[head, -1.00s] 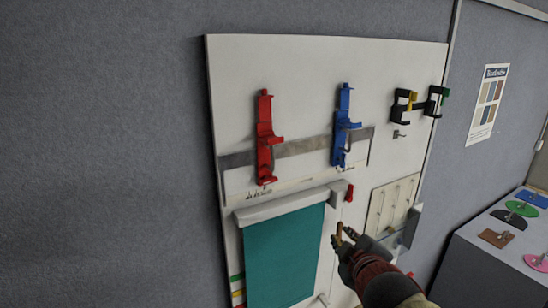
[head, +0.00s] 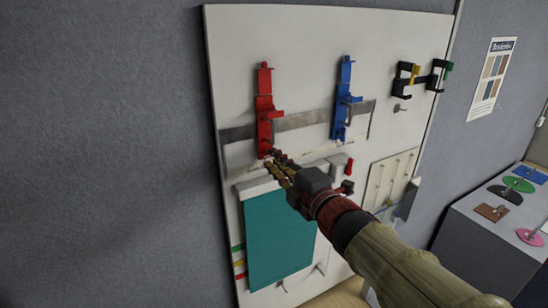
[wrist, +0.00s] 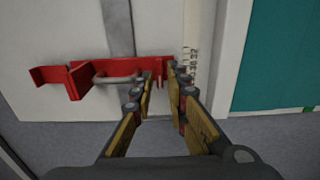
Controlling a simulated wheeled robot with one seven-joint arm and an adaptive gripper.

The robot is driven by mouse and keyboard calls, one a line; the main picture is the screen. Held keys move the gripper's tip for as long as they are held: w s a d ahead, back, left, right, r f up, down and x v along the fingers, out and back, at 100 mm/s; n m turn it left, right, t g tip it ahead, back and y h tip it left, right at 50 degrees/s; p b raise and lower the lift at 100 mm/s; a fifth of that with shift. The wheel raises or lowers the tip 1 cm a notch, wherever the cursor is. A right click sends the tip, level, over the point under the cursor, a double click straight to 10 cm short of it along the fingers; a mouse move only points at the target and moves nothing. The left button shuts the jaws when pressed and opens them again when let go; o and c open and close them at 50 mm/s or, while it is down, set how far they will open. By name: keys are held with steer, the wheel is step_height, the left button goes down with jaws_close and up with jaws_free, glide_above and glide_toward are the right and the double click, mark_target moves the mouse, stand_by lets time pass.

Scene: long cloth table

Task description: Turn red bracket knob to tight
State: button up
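The red bracket (head: 265,112) is mounted upright on the white board, left of the blue one. In the wrist view the red bracket (wrist: 88,76) lies sideways, with a grey bar along its front. My gripper (head: 275,161) is at the bracket's lower end, above the teal cloth. In the wrist view my gripper (wrist: 160,76) has its fingers a little apart, one on each side of the bracket's end. I see nothing clearly clasped between them. The knob is not distinct; the fingers may hide it. Small dark marks (wrist: 193,66) are printed beside that end.
A teal cloth (head: 278,238) hangs from a pale roller below. A grey stand (head: 490,240) with coloured pieces is at the far right.

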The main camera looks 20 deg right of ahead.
steer(key=shift+w+a, duration=0.15)
steer(key=shift+w, duration=0.55)
jaws_close()
